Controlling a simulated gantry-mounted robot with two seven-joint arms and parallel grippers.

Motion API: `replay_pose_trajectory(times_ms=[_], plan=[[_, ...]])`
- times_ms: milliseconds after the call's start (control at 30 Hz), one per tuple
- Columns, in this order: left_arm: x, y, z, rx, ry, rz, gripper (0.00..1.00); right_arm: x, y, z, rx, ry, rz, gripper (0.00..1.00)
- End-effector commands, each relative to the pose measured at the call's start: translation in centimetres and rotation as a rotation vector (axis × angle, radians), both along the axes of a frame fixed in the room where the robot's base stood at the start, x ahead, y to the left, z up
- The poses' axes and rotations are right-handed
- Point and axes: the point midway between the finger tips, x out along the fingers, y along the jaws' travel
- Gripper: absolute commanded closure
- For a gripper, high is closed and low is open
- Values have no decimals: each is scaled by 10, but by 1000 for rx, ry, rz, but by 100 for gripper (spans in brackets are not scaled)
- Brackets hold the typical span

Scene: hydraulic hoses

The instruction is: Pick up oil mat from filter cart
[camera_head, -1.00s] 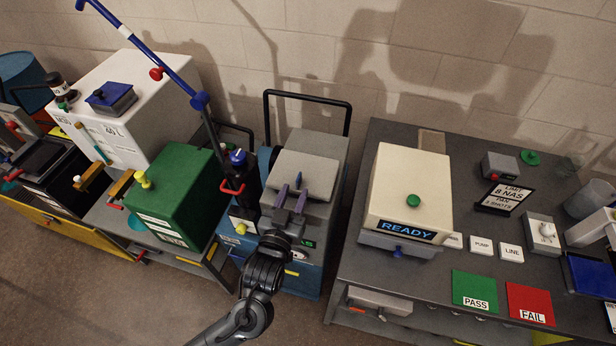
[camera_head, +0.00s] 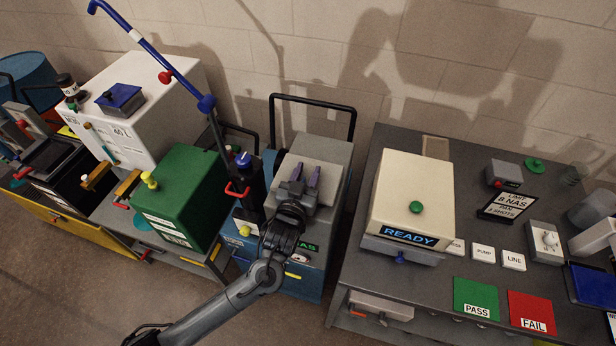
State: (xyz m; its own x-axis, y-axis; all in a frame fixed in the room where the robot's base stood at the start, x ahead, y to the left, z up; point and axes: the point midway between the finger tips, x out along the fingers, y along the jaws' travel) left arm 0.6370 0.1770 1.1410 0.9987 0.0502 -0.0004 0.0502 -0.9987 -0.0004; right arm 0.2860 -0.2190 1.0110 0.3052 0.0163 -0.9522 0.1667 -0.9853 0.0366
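The filter cart (camera_head: 318,261) is the blue unit with a grey top and a black handle, left of the bench. A light grey flat pad, which looks like the oil mat (camera_head: 331,187), lies on its top. My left gripper (camera_head: 305,176) is over the pad, its two purple fingers apart with a gap between them. The fingers and wrist cover part of the pad and its small blue tab. I cannot tell whether the fingers touch the pad. My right gripper is not in view.
A black post with a blue-handled wand (camera_head: 160,58) stands left of the pad. A green box (camera_head: 180,190) is further left. To the right, a bench holds a cream READY unit (camera_head: 412,190). The cart's black handle (camera_head: 312,99) rises behind.

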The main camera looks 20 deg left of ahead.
Motion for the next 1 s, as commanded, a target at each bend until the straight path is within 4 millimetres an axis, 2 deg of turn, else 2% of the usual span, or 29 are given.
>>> replay_pose_trajectory(times_ms=[133,300,400,767,1000], plan=[[0,0,0,-1,0,0,62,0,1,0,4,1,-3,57],[0,0,0,-1,0,0,88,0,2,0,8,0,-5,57],[0,0,0,-1,0,0,100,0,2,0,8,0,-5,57],[0,0,1,-1,-1,0,100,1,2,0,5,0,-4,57],[0,0,13,-3,-3,1,100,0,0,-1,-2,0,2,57]])
